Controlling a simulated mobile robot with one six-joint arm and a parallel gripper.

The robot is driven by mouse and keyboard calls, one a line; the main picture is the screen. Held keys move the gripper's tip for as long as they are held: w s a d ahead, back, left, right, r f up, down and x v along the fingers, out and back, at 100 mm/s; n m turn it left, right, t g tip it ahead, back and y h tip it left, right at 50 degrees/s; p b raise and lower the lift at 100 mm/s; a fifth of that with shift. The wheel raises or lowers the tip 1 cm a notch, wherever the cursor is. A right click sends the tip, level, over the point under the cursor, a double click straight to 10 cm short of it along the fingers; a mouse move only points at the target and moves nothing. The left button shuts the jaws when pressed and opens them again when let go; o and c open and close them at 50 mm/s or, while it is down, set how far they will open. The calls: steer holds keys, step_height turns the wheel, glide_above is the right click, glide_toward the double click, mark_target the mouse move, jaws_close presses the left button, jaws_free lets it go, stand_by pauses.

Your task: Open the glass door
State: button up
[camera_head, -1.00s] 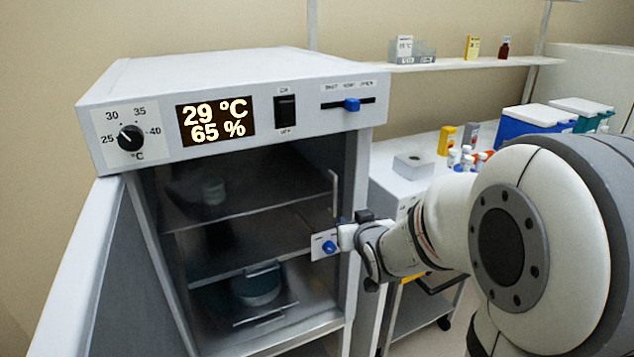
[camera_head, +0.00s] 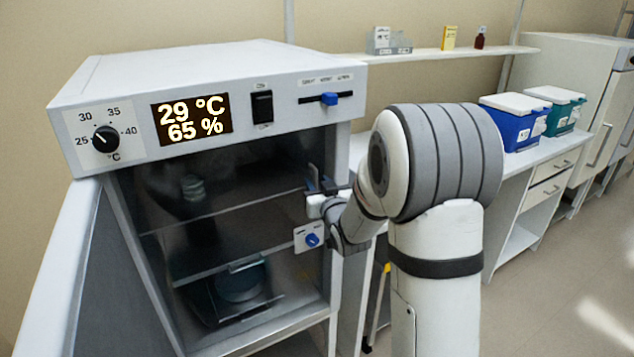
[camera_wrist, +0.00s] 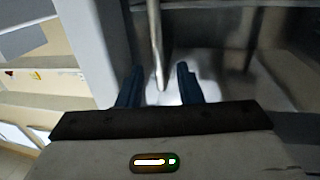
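The incubator's inner glass door (camera_head: 225,225) appears closed, with dim shelves behind it. Its thin vertical handle (camera_wrist: 154,45) shows in the wrist view, running down between my two dark blue fingers. The fingers are open, with a gap on both sides of the bar. In the head view my gripper mostly hides the handle.
The incubator's outer door (camera_head: 62,265) stands swung open on the left. Above the glass are a temperature dial (camera_head: 106,138), a display (camera_head: 191,117), a switch and a blue slider (camera_head: 329,99). A bench with blue (camera_head: 513,122) and green bins is at right, beside open floor.

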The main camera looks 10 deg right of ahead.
steer(key=shift+w, duration=0.2)
steer(key=shift+c, duration=0.2)
jaws_close()
